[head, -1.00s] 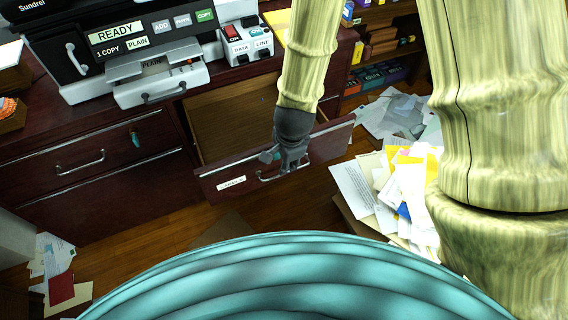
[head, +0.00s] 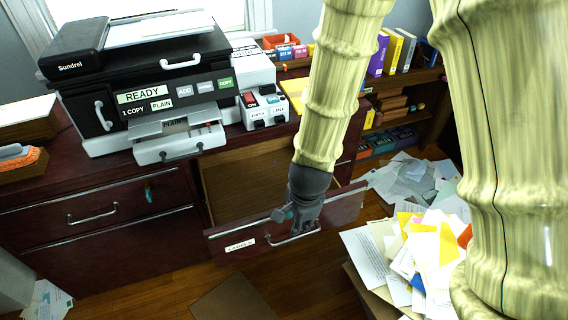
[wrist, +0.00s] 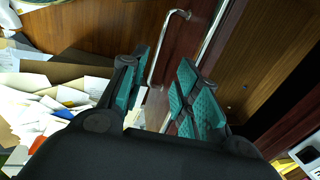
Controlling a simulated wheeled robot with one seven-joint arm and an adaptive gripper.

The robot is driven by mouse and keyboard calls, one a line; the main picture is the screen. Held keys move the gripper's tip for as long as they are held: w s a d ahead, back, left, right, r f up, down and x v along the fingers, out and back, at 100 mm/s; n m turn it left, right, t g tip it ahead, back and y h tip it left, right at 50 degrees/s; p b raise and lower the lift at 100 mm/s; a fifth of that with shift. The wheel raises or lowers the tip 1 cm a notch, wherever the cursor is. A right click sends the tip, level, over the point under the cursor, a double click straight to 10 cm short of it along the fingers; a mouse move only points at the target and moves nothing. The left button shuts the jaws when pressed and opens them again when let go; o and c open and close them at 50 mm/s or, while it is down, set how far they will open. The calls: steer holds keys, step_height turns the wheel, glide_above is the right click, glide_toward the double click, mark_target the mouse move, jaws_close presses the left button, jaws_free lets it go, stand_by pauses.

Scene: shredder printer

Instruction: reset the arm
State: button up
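My gripper (head: 300,216) hangs in front of the open drawer (head: 225,243) labelled "LABELS", close to its silver handle (head: 293,238). In the wrist view my gripper (wrist: 155,95) has its two teal-padded fingers spread apart, with nothing held between them. The drawer handle (wrist: 165,48) shows beyond the fingertips, and I see a gap between it and the fingers. My pale, ribbed arm comes down from the top of the head view.
A printer (head: 150,85) reading "READY" stands on the dark red cabinet (head: 95,220). A box (head: 365,285) heaped with papers stands on the floor at right, with more loose papers (head: 410,180) behind. A bookshelf (head: 415,85) is at back right. Brown cardboard (head: 232,300) lies on the floor.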

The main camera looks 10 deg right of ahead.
steer(key=s+d+f+n+p, duration=0.1)
steer(key=s+d+f+n, duration=0.2)
steer(key=s+f+n, duration=0.2)
steer(key=s+d+f+n+g+p, duration=0.1)
steer(key=s+d+f+n, duration=0.3)
steer(key=s+f, duration=0.5)
steer(key=s+d+f+n+g+p, duration=0.1)
steer(key=s+d+f+n+p, duration=0.1)
steer(key=s+f+n, duration=0.4)
steer(key=shift+s+d+f, duration=0.4)
steer(key=shift+s+d, duration=0.35)
steer(key=shift+d, duration=0.15)
